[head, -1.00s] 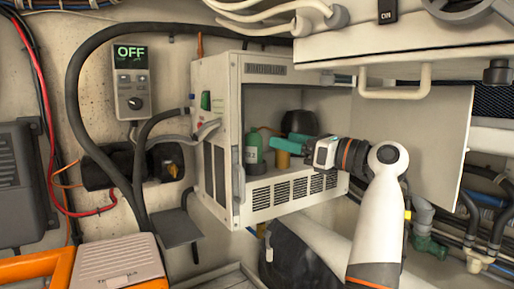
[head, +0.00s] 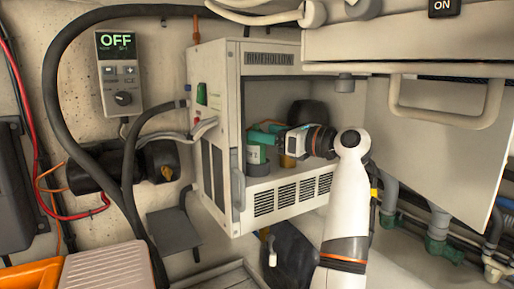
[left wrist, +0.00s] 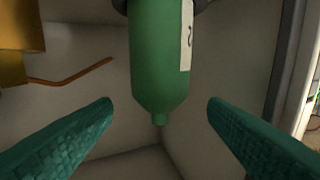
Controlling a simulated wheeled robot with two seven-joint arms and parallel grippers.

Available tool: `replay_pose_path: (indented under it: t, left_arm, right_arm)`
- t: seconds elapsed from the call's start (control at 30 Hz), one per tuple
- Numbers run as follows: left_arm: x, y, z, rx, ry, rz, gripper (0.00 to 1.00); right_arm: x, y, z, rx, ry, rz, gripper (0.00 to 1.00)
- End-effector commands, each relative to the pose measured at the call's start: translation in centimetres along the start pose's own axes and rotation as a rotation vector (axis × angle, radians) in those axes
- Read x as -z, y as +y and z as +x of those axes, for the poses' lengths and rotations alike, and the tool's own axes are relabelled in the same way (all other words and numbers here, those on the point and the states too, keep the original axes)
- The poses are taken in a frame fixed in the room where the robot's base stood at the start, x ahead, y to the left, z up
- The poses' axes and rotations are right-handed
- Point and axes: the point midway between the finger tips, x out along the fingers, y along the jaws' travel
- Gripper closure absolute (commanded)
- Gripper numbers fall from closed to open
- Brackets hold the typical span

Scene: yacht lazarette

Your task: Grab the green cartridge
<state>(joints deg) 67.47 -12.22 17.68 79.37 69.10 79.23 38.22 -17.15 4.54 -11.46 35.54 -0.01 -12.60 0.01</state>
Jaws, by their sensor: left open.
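The green cartridge (head: 257,155) stands inside the open white cabinet, near its left wall. It has a pale label. My left gripper (head: 258,133) reaches into the cabinet with teal fingers and hides the cartridge's top in the head view. In the left wrist view the green cartridge (left wrist: 160,50) shows large, its narrow tip pointing down the picture. The open fingers of my left gripper (left wrist: 160,104) show on either side of that tip, with a gap on both sides. My right gripper is out of view.
The white cabinet (head: 270,58) has a front edge and vents below the opening. An orange-yellow object (head: 288,160) stands right of the cartridge; it also shows in the left wrist view (left wrist: 20,35). A dark round thing (head: 308,113) is behind. A controller (head: 122,73) reads OFF.

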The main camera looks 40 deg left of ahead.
Motion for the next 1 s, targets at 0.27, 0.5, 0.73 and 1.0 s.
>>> replay_pose_path:
  t: [0.27, 0.5, 0.73, 1.0]
  left_arm:
    - [0.4, 0.1, 3.7, 0.002, 0.000, 0.001, 0.32]
    - [0.2, 0.2, 3.8, 0.000, 0.000, 0.000, 0.36]
    - [0.2, 0.2, 3.8, 0.000, 0.000, 0.000, 0.73]
    - [0.2, 0.2, 3.8, 0.000, 0.000, -0.001, 0.95]
  right_arm:
    - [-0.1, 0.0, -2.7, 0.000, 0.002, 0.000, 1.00]
    - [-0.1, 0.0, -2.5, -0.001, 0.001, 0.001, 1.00]
    - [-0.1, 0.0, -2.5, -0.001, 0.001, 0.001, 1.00]
    - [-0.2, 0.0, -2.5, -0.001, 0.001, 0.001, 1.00]
